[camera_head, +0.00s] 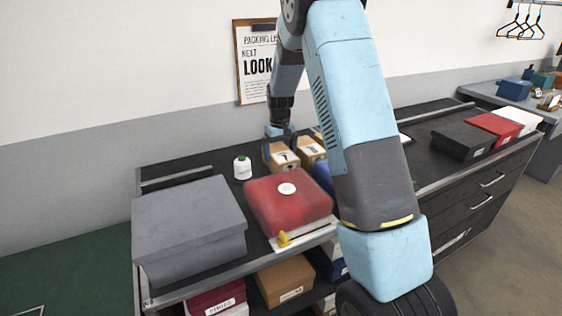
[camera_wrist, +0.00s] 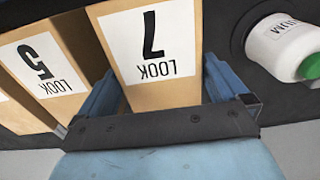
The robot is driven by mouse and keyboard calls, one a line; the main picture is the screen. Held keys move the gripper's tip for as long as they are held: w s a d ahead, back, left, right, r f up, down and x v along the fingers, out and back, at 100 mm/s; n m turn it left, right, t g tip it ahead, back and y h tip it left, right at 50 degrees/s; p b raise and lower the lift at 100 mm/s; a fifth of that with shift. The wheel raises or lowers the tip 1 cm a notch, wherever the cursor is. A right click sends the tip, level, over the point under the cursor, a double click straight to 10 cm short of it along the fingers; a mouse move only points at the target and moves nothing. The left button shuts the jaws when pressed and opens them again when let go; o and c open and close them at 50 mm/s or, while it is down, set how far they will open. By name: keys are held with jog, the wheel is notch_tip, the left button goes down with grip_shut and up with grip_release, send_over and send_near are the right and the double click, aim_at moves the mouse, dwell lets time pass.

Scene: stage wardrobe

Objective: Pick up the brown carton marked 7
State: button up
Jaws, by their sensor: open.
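The brown carton marked 7 (camera_head: 281,157) stands on the dark worktop, with a white LOOK 7 label on its face. In the wrist view the carton (camera_wrist: 165,95) lies between the two blue fingers of my gripper (camera_wrist: 160,78), its label upside down. My gripper (camera_head: 280,138) is open, with one finger at each side of the carton. I cannot tell whether either finger touches it. A second brown carton marked 5 (camera_wrist: 45,70) stands close beside it, near one finger; it also shows in the head view (camera_head: 311,150).
A white spool with a green end (camera_wrist: 283,45) stands on the other side; the head view shows it too (camera_head: 242,168). A red box (camera_head: 285,205) and a grey lidded box (camera_head: 188,222) stand in front. A packing list (camera_head: 258,60) hangs behind.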

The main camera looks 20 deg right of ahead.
notch_tip(320, 180, down, 4)
jog(key=shift+f, duration=0.1)
jog(key=c, duration=0.9)
